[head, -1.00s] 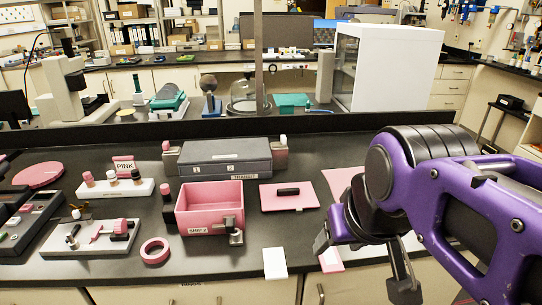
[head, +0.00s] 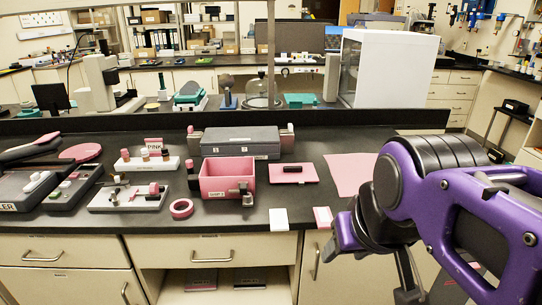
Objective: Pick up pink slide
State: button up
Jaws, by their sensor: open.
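A small flat pink slide (head: 323,217) with a pale patch lies at the front edge of the black bench, just right of a similar white slide (head: 279,219). My gripper (head: 371,268) is in the lower right of the head view, its fingers spread apart with nothing seen between them. In the picture it sits right of and below the pink slide, in front of the cabinet, and does not appear to touch it.
Behind the slides are a pink open box (head: 227,183), a pink plate with a black bar (head: 292,173) and a pink sheet (head: 350,170). A pink tape ring (head: 181,208) and a white block with several knobs (head: 146,164) are further left.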

aim_at(324, 216)
jog(key=k+u, duration=0.1)
jog(key=u, duration=1.05)
jog(key=l+u, duration=0.1)
jog(key=u, duration=0.25)
jog(key=l+u, duration=0.1)
jog(key=u, duration=0.25)
jog(key=k+u, duration=0.1)
jog(key=u, duration=0.25)
jog(key=k+l, duration=0.5)
jog(key=l, duration=0.2)
jog(key=k+l, duration=0.15)
jog(key=k, duration=0.35)
jog(key=k+l, duration=0.1)
jog(key=k, duration=0.4)
jog(key=i+l, duration=0.15)
jog(key=i, duration=0.55)
